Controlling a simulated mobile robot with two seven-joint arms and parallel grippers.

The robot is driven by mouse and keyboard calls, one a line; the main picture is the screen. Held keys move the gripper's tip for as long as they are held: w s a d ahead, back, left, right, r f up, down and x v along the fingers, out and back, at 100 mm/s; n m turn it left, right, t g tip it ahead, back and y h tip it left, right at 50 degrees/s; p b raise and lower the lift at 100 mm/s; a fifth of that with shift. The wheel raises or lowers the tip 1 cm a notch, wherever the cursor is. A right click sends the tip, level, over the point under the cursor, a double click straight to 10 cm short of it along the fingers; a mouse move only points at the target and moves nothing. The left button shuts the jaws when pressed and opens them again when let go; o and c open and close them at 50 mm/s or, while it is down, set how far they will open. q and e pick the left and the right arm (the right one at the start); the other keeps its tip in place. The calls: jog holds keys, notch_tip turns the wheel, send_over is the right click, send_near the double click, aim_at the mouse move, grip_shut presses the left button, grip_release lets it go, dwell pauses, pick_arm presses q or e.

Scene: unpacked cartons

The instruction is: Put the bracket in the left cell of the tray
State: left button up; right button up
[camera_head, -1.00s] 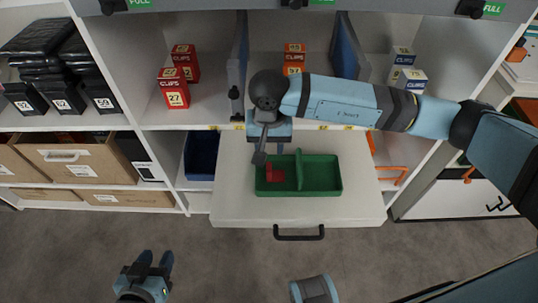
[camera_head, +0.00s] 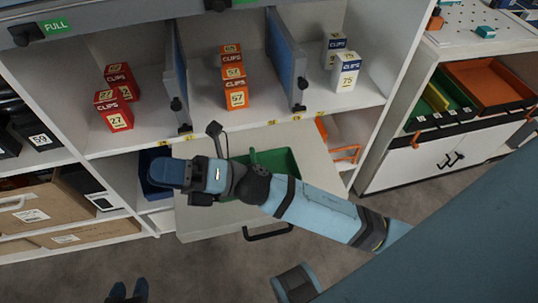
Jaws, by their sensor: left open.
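The green tray (camera_head: 284,158) lies on the pulled-out white shelf board, partly covered by my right arm. Its left cell is mostly hidden behind the arm, and no bracket is visible now. My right gripper (camera_head: 168,173) points left over the left side of the board. Its fingers are seen edge-on, so their opening and anything between them cannot be told. My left gripper (camera_head: 129,291) is low at the bottom edge of the view, open, over the floor and away from the tray.
Red boxes (camera_head: 116,119), orange boxes (camera_head: 236,96) and white-blue boxes (camera_head: 344,74) stand on the shelf above, between grey dividers. A dark blue bin (camera_head: 153,182) is left of the board (camera_head: 193,222). An orange-railed rack is right of it. Grey floor is in front.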

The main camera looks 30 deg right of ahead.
jog(key=w+d+f+m+t+h, duration=0.1)
jog(key=d+f+m+t+h, duration=0.3)
jog(key=m, duration=0.5)
jog(key=w+d+f+m+t+h, duration=0.1)
jog(key=d+f+m+t+h, duration=0.2)
jog(key=m+t+h, duration=0.45)
pick_arm(q)
jog(key=shift+f, duration=0.1)
pick_arm(e)
jog(key=s+d+f+m+g+h, duration=0.3)
jog(key=s+d+f+m+g, duration=0.1)
jog(key=f+m, duration=0.4)
jog(key=s+d+f+m+g+h, duration=0.3)
jog(key=d+f+m, duration=0.3)
jog(key=f+m, duration=0.2)
jog(key=shift+s+f+m+g, duration=0.15)
jog(key=shift+s+m+g, duration=0.45)
jog(key=shift+s, duration=0.3)
jog(key=shift+d+h, duration=0.1)
jog(key=shift+h, duration=0.15)
